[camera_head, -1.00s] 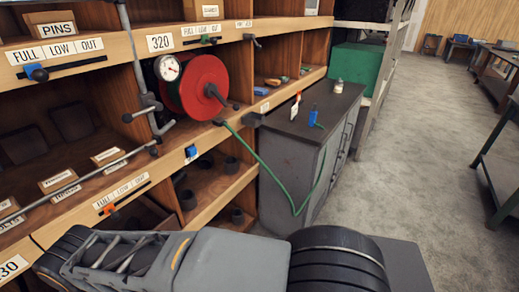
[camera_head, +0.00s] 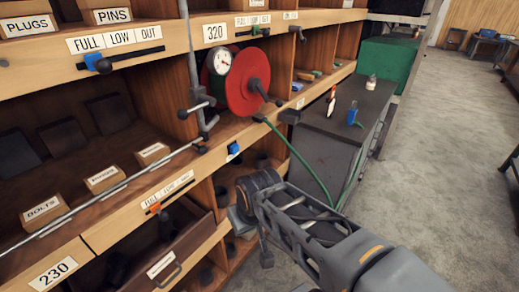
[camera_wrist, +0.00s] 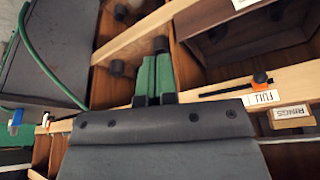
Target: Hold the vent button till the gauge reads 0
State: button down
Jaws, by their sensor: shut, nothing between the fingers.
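A round white gauge (camera_head: 219,62) with a dark needle sits beside a red reel (camera_head: 248,82) on the upper shelf. Its reading is too small to make out. A small blue part (camera_head: 233,149) sits on the shelf edge below the reel; I cannot tell whether it is the vent button. In the wrist view, my gripper (camera_wrist: 155,62) has its two green fingers shut together, with nothing between them. They point toward the lower shelving and dark round cups, away from the gauge. In the head view, my arm reaches in from the lower right; its fingers are not clear there.
A green hose (camera_head: 300,163) hangs from the reel past the grey cabinet (camera_head: 340,135), which has a blue bottle (camera_head: 352,114) on top. A metal rod (camera_head: 125,190) runs along the left shelf. An open drawer (camera_head: 160,250) is lower down.

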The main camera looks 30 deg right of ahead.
jog(key=shift+w, duration=0.1)
jog(key=w+d+m+t+y+p, duration=0.1)
jog(key=w+m+y+p, duration=0.2)
jog(key=w+m+y, duration=1.1)
jog(key=w+d+f+m+t+h+p, duration=0.1)
jog(key=w+d+m+t+h, duration=0.1)
jog(key=d+m+t, duration=0.4)
jog(key=w+d+f+m+t+h, duration=0.1)
jog(key=d+m+t+h, duration=0.3)
jog(key=d+m, duration=0.7)
jog(key=shift+w+d+f+t+h+p, duration=0.2)
jog(key=shift+w+d+t+h+p, duration=0.15)
jog(key=shift+t, duration=0.55)
jog(key=shift+w, duration=0.2)
